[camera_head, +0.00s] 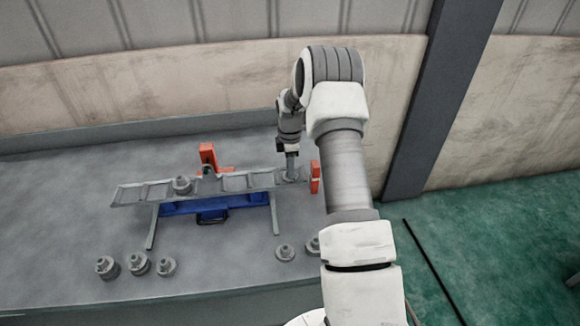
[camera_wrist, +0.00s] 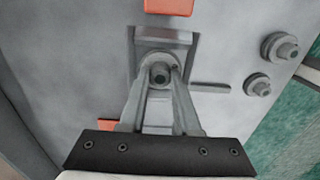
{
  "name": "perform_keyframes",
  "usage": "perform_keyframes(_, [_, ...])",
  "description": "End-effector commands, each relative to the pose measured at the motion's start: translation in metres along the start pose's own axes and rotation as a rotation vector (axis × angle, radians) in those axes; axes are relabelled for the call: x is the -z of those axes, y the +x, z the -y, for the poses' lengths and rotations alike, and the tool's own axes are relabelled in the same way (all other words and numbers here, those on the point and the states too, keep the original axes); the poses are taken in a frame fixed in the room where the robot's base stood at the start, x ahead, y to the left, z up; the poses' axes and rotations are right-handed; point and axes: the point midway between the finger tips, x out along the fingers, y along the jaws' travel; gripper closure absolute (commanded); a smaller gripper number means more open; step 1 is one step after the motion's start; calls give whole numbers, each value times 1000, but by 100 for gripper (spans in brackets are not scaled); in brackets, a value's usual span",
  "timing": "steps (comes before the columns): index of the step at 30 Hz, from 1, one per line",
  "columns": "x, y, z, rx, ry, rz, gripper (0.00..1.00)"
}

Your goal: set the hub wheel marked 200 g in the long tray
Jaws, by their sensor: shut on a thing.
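The long tray (camera_head: 237,183) is a grey, ladder-like row of compartments lying across a blue stand (camera_head: 215,206). My gripper (camera_wrist: 160,80) points down at the tray's right end in the head view. It is shut on a grey hub wheel (camera_wrist: 160,71), which is at the end compartment; the wrist view shows the tray's end wall (camera_wrist: 163,38) just beyond it. I cannot tell whether the wheel touches the tray floor. Another hub wheel (camera_head: 182,185) sits in the tray left of the middle. No 200 g mark is readable.
Several hub wheels stand on the grey table in front: three at the left (camera_head: 138,264) and two at the right (camera_head: 285,252), one partly behind my arm. An orange bracket (camera_head: 209,158) stands behind the tray and an orange block (camera_head: 314,177) at its right end.

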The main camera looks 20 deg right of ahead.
Motion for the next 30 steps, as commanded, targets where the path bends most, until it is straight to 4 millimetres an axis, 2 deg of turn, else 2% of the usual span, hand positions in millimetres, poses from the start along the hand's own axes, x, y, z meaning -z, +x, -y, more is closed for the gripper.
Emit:
perform_keyframes(10, [0, 4, -1, -2, -1, 0, 100])
perform_keyframes(11, [0, 4, 0, -2, -1, 0, 65])
perform_keyframes(15, [0, 3, 0, -1, -1, 0, 40])
perform_keyframes(25, [0, 1, 0, -2, -1, 0, 39])
perform_keyframes(30, [0, -16, -1, -5, 0, -1, 39])
